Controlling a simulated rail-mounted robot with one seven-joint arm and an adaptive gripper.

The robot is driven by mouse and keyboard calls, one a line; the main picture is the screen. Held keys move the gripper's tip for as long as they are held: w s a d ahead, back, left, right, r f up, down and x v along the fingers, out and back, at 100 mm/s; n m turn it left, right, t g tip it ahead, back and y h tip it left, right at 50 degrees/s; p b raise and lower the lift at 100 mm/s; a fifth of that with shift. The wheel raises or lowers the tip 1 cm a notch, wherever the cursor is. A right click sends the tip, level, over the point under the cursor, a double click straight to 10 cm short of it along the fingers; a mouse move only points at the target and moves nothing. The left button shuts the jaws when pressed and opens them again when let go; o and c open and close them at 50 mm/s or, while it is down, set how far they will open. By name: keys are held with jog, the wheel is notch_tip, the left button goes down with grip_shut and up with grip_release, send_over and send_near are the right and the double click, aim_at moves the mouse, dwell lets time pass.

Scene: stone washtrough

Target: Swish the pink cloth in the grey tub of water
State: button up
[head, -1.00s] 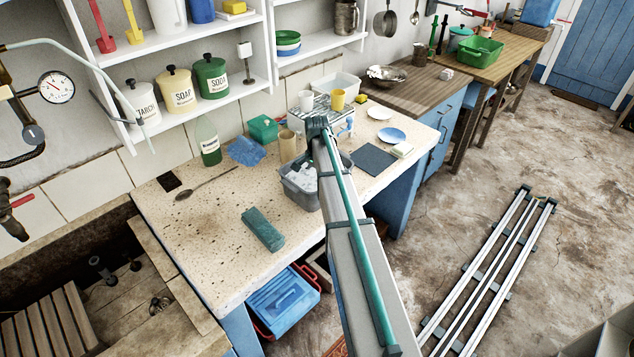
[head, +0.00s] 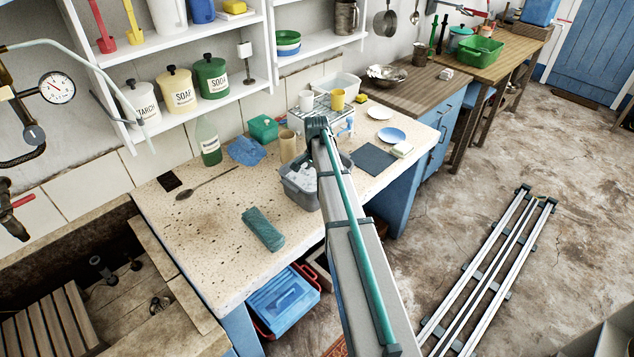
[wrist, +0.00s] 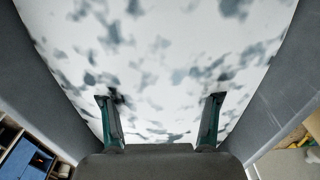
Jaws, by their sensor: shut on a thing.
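The grey tub (head: 298,197) stands on the speckled stone top, partly behind my arm, with whitish suds or water in it. In the wrist view its grey walls (wrist: 280,110) rise on both sides of a white surface with blurred grey patches. My gripper (wrist: 162,108) points down into the tub, its two dark green fingers apart and their tips at the white surface. It is shut on the pink cloth, which the suds hide. No pink shows in either view. In the head view my arm hides the gripper.
A rolled teal cloth (head: 263,229) lies left of the tub. A brown cylinder (head: 288,146) and a blue cloth (head: 246,151) are behind it. The stone top's front left is clear.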

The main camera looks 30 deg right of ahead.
notch_tip(320, 180, up, 11)
jog(key=p, duration=0.5)
jog(key=shift+r+p, duration=0.2)
jog(key=shift+p, duration=0.2)
dwell(1.9)
